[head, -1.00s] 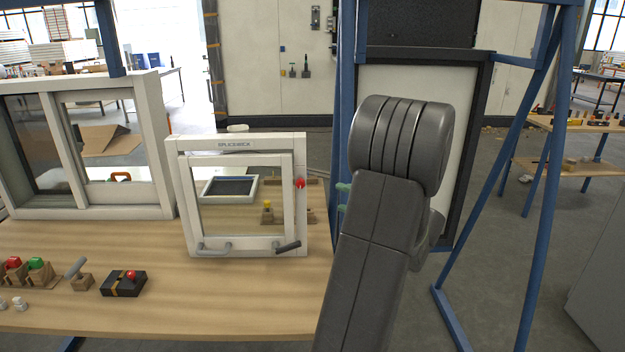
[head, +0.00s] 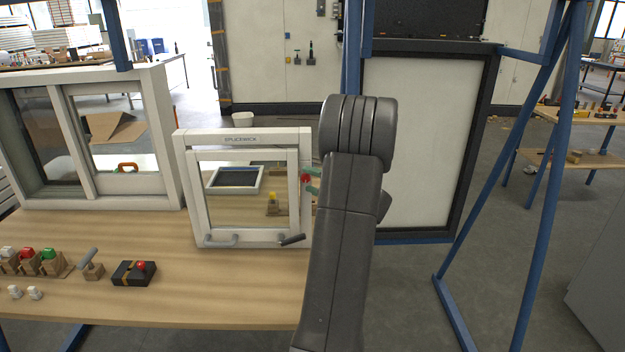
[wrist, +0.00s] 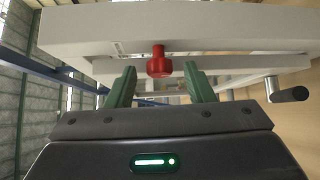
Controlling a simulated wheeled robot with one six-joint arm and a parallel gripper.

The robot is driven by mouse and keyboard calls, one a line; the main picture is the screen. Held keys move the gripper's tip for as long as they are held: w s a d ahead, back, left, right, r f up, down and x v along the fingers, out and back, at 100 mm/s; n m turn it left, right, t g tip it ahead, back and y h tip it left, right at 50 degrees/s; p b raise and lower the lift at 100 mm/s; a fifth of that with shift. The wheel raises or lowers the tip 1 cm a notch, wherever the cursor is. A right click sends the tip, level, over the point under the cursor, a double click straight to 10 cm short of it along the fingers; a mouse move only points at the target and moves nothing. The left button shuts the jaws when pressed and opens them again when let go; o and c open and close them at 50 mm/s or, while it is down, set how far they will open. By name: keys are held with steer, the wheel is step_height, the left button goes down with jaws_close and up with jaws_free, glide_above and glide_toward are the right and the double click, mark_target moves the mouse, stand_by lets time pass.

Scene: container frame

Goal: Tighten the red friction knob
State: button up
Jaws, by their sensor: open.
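The red friction knob (head: 305,178) sticks out from the right side of the small white window frame (head: 189,215). In the wrist view the red knob (wrist: 159,64) is centred just beyond and between the green fingertips, with a gap on both sides. My gripper (head: 313,180) is open, its two green fingers close to the knob, one above and one below it in the head view. The wrist view shows my gripper (wrist: 160,74) empty. I cannot tell how deep the knob sits between the fingers. My arm hides part of the frame's right surroundings.
A black-gripped handle (head: 292,240) sits on the frame's lower right, also in the wrist view (wrist: 288,95). A black box with a red knob (head: 134,274) and several buttons stand on the wooden table (head: 200,305). A larger white window (head: 160,150) stands left.

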steer(key=shift+c, duration=0.2)
steer(key=c, duration=1)
steer(key=shift+o, duration=0.2)
steer(key=shift+f+b, duration=0.25)
steer(key=shift+b, duration=0.5)
steer(key=m+t+b, duration=0.2)
steer(key=b, duration=0.4)
steer(key=f+m+t+y+b, duration=0.1)
steer(key=m+t+b, duration=0.1)
steer(key=b, duration=0.4)
steer(key=m+t+y+b, duration=0.1)
steer(key=m+b, duration=0.2)
steer(key=b, duration=0.2)
steer(key=shift+a+f+m+t+b, duration=0.2)
steer(key=shift+m+t+b, duration=0.1)
steer(key=shift+t+b, duration=0.1)
steer(key=shift+r+m+b, duration=0.15)
steer(key=shift+m+b, duration=0.15)
steer(key=shift+b, duration=0.05)
